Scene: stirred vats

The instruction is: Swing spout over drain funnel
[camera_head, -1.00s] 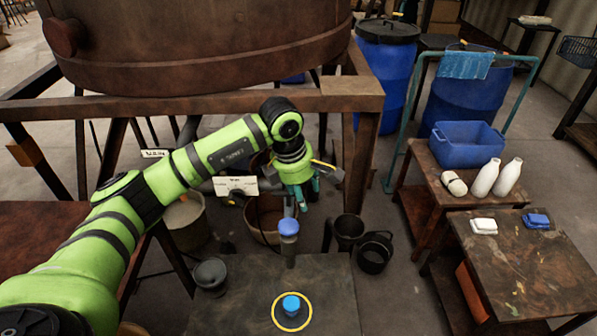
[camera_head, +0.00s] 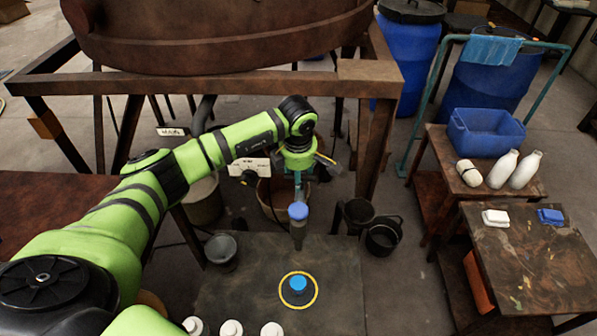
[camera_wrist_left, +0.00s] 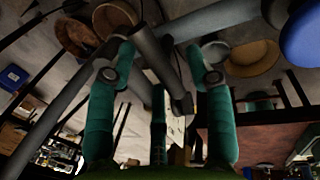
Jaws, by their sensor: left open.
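My left gripper (camera_head: 299,185) has teal fingers and points down behind a blue-capped grey post (camera_head: 298,228). In the left wrist view the gripper (camera_wrist_left: 160,88) is open, with a grey pipe (camera_wrist_left: 163,68), seemingly the spout, passing between the spread fingers. I cannot tell whether they touch it. In the head view my arm and gripper hide most of this pipe. I cannot tell for sure which vessel is the drain funnel; a dark bucket-like vessel (camera_head: 357,213) stands just right of the post, and a grey one (camera_head: 221,249) stands to the left. My right gripper is not in view.
A large rusty vat (camera_head: 220,35) on a frame (camera_head: 225,84) stands behind my arm. A dark table (camera_head: 225,300) in front bears a yellow-ringed blue knob (camera_head: 298,285). A black bucket (camera_head: 382,236), side tables (camera_head: 535,255) and a blue bin (camera_head: 486,132) are on the right.

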